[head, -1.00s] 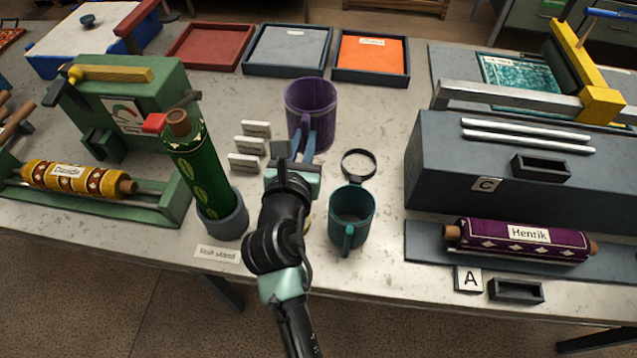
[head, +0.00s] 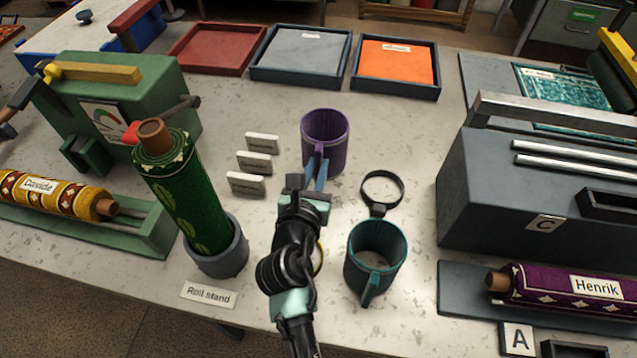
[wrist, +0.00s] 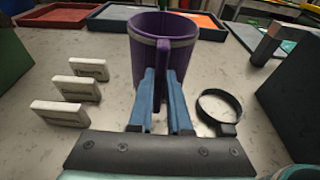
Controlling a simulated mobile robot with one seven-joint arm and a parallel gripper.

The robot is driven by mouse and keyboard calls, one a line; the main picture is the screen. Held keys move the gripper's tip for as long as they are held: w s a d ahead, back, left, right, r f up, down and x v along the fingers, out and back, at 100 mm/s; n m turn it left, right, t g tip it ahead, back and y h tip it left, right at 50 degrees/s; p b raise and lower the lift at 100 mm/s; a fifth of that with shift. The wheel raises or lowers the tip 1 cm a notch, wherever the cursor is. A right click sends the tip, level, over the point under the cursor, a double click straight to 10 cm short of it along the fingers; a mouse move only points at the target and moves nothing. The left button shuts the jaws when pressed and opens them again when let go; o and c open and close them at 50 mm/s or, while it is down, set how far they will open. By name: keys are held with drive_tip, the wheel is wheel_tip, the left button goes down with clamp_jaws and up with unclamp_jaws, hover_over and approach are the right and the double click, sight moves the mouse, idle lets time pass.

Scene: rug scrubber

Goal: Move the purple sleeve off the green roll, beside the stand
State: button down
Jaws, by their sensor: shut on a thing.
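The purple sleeve (head: 333,140), a mug-shaped ring with a handle and a pale band near its rim, is upright at the middle of the table. My gripper (head: 316,172) is shut on its handle, with the blue fingers either side of it in the wrist view (wrist: 159,92). The sleeve is at or just above the table; I cannot tell if it touches. The green roll (head: 185,195) leans in the grey roll stand (head: 217,262), left of my gripper, with no sleeve around it. The sleeve is well right of and behind the stand.
A teal mug-shaped sleeve (head: 357,262) and a dark ring (head: 382,173) stand right of my arm. Several white blocks (head: 254,161) lie left of the purple sleeve. A grey box (head: 500,200) fills the right. Bare table lies behind the sleeve, before the trays (head: 300,78).

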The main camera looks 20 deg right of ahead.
drive_tip(key=shift+f+b, duration=0.6)
drive_tip(key=shift+f, duration=1.15)
drive_tip(key=shift+f, duration=0.15)
drive_tip(key=c, duration=0.9)
unclamp_jaws()
drive_tip(key=shift+o, duration=0.2)
